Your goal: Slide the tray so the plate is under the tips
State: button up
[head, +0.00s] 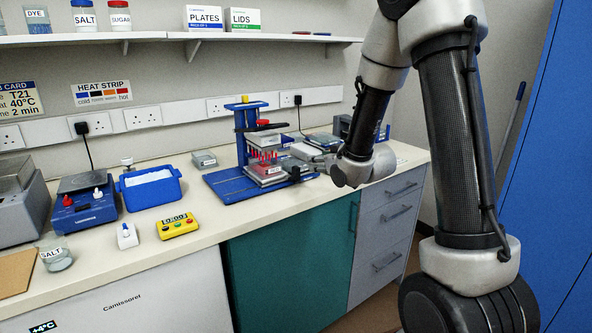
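A blue pipette stand (242,135) rises at the back of the bench, right of centre. Its grey head (264,142) carries a row of red tips (262,156). A pale plate on a tray (268,180) shows low on the stand's blue base (228,189), close below the tips. Whether the plate lines up with the tips I cannot tell at this size. My gripper (297,172) is at the right side of the tray, coming in from the right. Its dark fingertips are too small to show whether they are open or touch the tray.
The bench front before the stand is clear.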

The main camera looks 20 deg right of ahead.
aim_at(298, 170)
jog(key=a+f, duration=0.1)
jog(key=w+f+t+y, duration=0.1)
jog(key=f, duration=0.1)
jog(key=w+a+f+t+y, duration=0.1)
jog(key=f, duration=0.1)
jog(key=shift+a+f, duration=0.1)
jog(key=shift+a, duration=0.25)
jog(key=shift+a+f+t+y, duration=0.25)
jog(key=shift+t+y, duration=0.15)
jog(key=shift+t, duration=0.2)
jog(key=x, duration=0.7)
jog(key=shift+w, duration=0.2)
grip_shut()
